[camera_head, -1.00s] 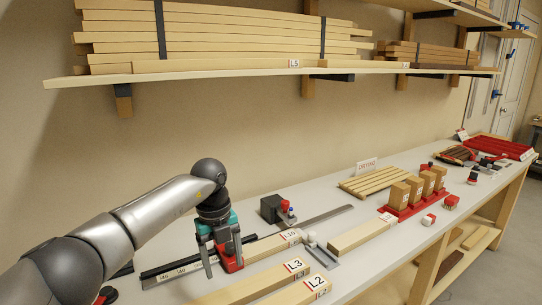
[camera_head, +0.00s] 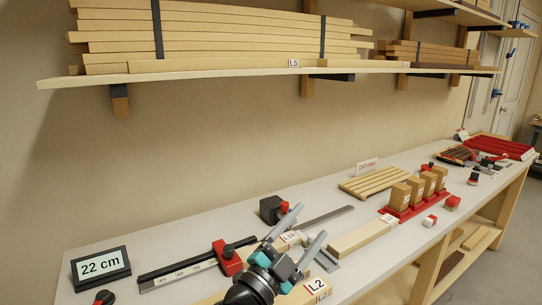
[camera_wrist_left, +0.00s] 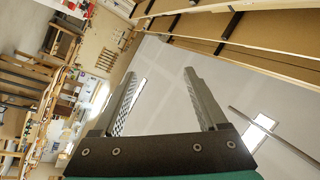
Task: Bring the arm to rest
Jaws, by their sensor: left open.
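My left gripper (camera_head: 300,238) shows at the bottom middle of the head view, its two grey fingers spread apart and pointing up and away over the bench. Nothing is between the fingers. In the left wrist view the same open fingers (camera_wrist_left: 158,95) point toward the ceiling and the upper shelving. The gripper hides parts of the labelled boards on the bench. My right gripper is not in these frames.
The bench (camera_head: 205,232) carries a ruler rail (camera_head: 185,274) with a red block (camera_head: 228,258), a "22 cm" display (camera_head: 101,266), a board labelled L2 (camera_head: 318,287), a slatted wood rack (camera_head: 375,182) and upright wood blocks in a red holder (camera_head: 404,212). A loaded shelf (camera_head: 210,78) hangs above.

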